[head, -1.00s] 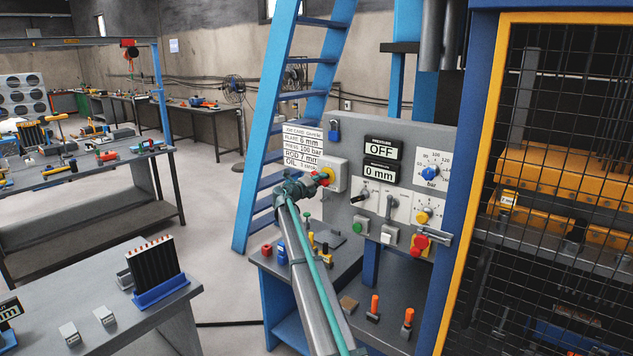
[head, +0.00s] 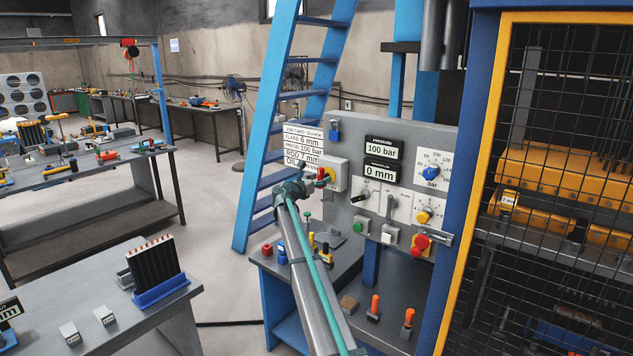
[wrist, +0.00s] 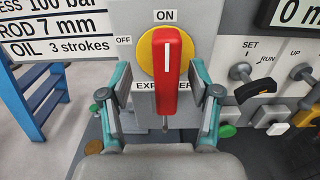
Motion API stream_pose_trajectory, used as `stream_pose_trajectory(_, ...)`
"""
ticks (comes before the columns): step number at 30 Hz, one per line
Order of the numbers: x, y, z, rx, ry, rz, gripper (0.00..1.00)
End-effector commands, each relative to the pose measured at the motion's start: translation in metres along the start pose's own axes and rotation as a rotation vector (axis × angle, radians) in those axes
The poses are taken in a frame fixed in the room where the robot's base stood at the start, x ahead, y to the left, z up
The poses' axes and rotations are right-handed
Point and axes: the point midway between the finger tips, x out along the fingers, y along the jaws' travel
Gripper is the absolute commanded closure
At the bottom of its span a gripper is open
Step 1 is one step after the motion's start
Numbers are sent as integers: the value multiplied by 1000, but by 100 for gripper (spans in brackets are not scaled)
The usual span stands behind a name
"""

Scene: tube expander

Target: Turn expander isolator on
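The expander isolator has a red handle (wrist: 172,75) on a yellow disc (wrist: 147,58), mounted on a grey box. The handle stands upright, its white line pointing to the ON label (wrist: 165,16); the OFF label (wrist: 123,40) is at its left. In the head view the red handle (head: 321,175) is partly hidden by my gripper (head: 312,184). In the wrist view my gripper (wrist: 160,88) is open, one finger on each side of the handle. A gap shows at the left finger; the right finger is close to the handle, contact unclear. The pressure display (head: 382,150) reads 100 bar.
The panel (head: 345,212) also holds a 0 mm display (head: 381,171), a black selector (head: 363,197), a green button (head: 360,229) and a red emergency button (head: 421,242). A blue ladder (head: 270,130) stands at left, a mesh guard (head: 560,180) at right.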

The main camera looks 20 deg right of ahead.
Motion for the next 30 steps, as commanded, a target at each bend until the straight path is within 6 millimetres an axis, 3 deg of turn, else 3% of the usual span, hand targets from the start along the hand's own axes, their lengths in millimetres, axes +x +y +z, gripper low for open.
stream_pose_trajectory(1,0,-1,0,-1,0,-1,24)
stream_pose_trajectory(6,0,-2,0,-2,0,-2,0)
stream_pose_trajectory(19,-4,-2,0,-3,0,-3,0)
stream_pose_trajectory(30,-36,-3,0,-3,0,-3,0)
